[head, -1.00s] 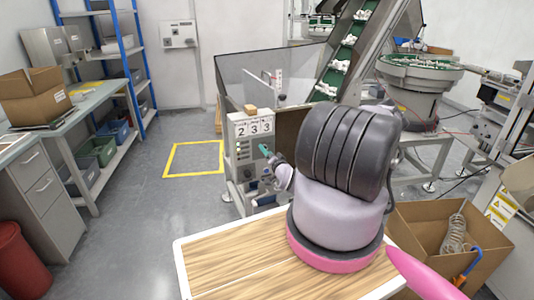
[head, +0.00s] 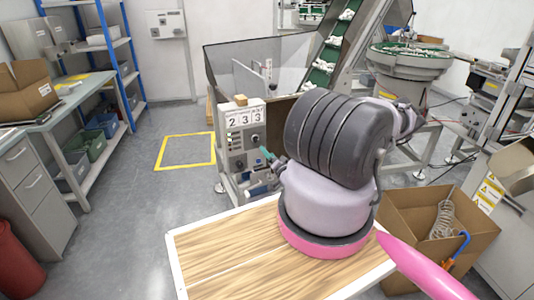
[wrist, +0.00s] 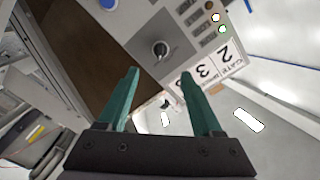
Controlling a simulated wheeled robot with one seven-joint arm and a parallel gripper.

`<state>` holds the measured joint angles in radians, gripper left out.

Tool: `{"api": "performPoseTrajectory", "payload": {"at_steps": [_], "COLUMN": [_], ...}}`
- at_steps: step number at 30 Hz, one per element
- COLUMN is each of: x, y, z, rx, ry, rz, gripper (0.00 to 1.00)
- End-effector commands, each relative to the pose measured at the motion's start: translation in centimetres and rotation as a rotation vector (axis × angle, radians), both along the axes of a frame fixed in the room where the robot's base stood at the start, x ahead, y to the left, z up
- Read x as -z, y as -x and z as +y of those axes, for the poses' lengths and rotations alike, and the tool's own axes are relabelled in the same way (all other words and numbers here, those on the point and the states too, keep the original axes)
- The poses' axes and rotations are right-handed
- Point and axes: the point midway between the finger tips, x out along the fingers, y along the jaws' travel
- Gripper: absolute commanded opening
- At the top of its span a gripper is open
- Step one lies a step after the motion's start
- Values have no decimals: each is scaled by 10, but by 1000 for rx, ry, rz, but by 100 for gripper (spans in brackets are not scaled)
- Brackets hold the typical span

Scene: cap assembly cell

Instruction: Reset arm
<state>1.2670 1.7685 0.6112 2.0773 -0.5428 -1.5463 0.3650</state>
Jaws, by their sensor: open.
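My gripper (wrist: 158,100) shows in the wrist view with its two green fingers apart and nothing between them. Beyond the fingers is the control panel (wrist: 135,30) with a black knob, lit buttons and number cards. In the head view, my gripper's green fingertip (head: 266,154) shows in front of the control panel (head: 245,145), which reads 233. My own arm hides most of the gripper there. I cannot tell from these views whether the fingers touch the panel.
A cardboard box (head: 400,215) with a coiled hose stands at the right. A workbench (head: 60,110) and blue shelf (head: 125,50) are at the left. A yellow floor square (head: 185,165) lies on open grey floor. A hopper and conveyor (head: 335,45) stand behind the panel.

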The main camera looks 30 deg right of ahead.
Motion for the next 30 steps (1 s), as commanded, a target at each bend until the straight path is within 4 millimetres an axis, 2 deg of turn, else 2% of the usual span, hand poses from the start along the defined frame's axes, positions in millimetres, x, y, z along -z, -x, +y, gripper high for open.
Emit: {"api": "performPoseTrajectory", "payload": {"at_steps": [13, 19, 26, 30], "x": [-1, -7, -30, -57], "y": [-2, -14, -27, -32], "z": [0, 0, -5, -10], "rx": [-14, -142, -300, -354], "ry": [9, 95, 256, 356], "rz": [13, 145, 388, 523], "gripper": [67, 67, 67, 67]}}
